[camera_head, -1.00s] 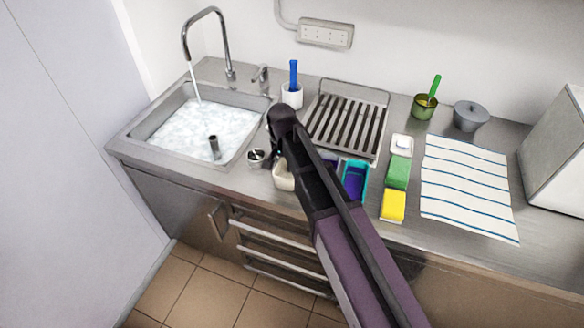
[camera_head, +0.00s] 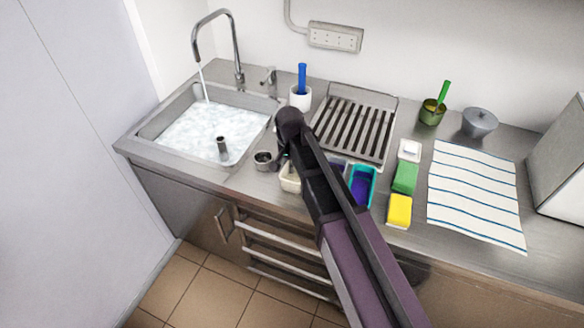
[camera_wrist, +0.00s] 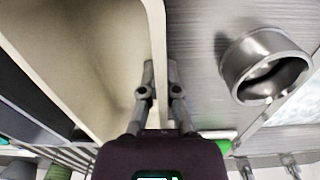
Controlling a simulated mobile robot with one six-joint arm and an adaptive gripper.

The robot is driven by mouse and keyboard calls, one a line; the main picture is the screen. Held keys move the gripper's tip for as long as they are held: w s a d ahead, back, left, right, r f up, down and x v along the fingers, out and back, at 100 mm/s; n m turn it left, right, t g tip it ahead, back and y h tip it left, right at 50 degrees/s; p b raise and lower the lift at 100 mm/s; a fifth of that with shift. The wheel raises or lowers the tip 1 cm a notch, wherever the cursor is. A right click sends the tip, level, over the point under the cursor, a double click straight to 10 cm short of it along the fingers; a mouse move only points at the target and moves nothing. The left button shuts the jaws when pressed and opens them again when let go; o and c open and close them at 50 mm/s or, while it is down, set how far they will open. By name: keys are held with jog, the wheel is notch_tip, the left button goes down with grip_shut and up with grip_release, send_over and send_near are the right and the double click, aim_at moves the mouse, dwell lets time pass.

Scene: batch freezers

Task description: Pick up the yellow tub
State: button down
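The pale cream-yellow tub (camera_head: 290,179) stands on the steel counter in the head view, partly hidden behind my arm. In the wrist view the tub (camera_wrist: 95,45) fills the upper left, and its inside looks empty. My gripper (camera_wrist: 160,72) has one finger inside the tub and one outside. The fingers are close together with the tub's side wall between them and appear to pinch it. In the head view my arm hides the fingertips. The tub seems to rest on the counter.
A small metal cup (camera_head: 264,160) stands just beside the tub, by the water-filled sink (camera_head: 165,110). A teal-rimmed purple tub (camera_head: 362,186) lies right of my arm. Beyond it are a yellow block (camera_head: 399,211), a green block (camera_head: 405,178) and a striped cloth (camera_head: 475,195).

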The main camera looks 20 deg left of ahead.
jog(key=shift+r, duration=0.2)
notch_tip(320, 180, up, 10)
jog(key=p, duration=0.9)
jog(key=shift+f+p, duration=0.25)
jog(key=shift+p, duration=0.15)
jog(key=shift+w+d, duration=0.1)
jog(key=shift+d, duration=0.1)
dwell(0.4)
